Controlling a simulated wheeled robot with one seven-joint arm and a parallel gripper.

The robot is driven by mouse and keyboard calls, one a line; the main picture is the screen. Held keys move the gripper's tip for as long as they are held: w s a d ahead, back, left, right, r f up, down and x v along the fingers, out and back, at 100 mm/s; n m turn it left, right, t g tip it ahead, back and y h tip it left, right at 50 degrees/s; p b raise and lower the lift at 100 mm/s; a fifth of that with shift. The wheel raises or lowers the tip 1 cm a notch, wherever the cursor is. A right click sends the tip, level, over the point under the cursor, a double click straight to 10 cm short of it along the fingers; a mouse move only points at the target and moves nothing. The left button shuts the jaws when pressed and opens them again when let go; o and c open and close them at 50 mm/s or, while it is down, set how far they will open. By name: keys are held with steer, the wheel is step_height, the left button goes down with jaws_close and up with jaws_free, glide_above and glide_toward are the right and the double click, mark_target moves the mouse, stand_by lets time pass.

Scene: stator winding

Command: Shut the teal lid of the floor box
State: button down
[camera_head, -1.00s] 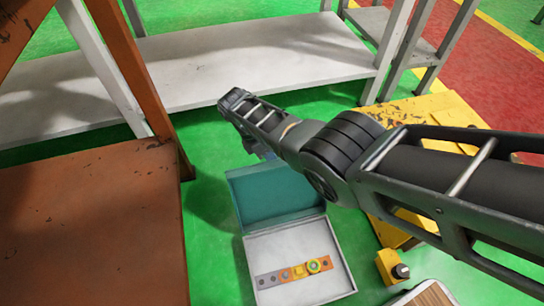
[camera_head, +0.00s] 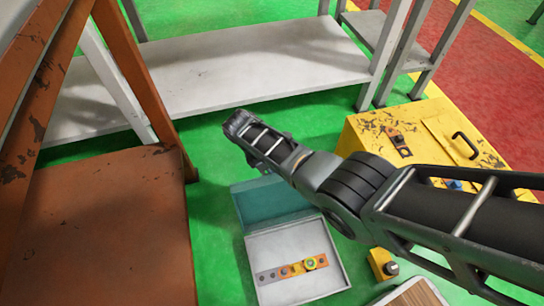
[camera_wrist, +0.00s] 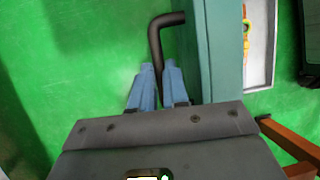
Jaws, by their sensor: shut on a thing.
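The floor box (camera_head: 275,250) stands open on the green floor, its pale inside facing up. Its teal lid (camera_head: 270,203) is raised at the box's far side, tilted, clearly not flat over the box. The lid also shows nearly edge-on in the wrist view (camera_wrist: 216,45). A dark bent handle (camera_wrist: 155,45) sticks out from the lid. My gripper (camera_wrist: 159,80) has its blue fingers shut on this handle, beside the lid's outer face. In the head view my forearm and wrist hide most of the gripper and the handle.
A strip with orange and yellow parts (camera_head: 292,269) lies inside the box. A rusty brown table (camera_head: 100,225) stands close on the left, a white shelf (camera_head: 220,70) behind. A yellow cabinet (camera_head: 425,140) and small yellow block (camera_head: 381,264) are at right.

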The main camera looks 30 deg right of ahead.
steer(key=s+a+m+t+h+p, duration=0.3)
steer(key=s+t+p, duration=0.5)
steer(key=s+p, duration=0.8)
steer(key=shift+n+t+y, duration=0.4)
steer(key=shift+n+t, duration=0.1)
steer(key=shift+t, duration=0.4)
steer(key=shift+s+a+f+b, duration=0.65)
steer(key=shift+s+f+b, duration=2.2)
steer(key=shift+s+b, duration=0.4)
steer(key=shift+s+a+f+b, duration=0.6)
steer(key=shift+s+f+b, duration=2.3)
steer(key=shift+b, duration=0.6)
steer(key=shift+s+a+f+b, duration=0.65)
steer(key=shift+s+f+b, duration=2.1)
steer(key=shift+s+b, duration=0.55)
steer(key=shift+w, duration=0.1)
steer(key=c, duration=1.4)
jaws_free()
steer(key=w+r+p+v, duration=0.1)
steer(key=p+v, duration=0.2)
steer(key=v, duration=0.4)
steer(key=shift+a+r, duration=0.3)
steer(key=shift+a, duration=0.05)
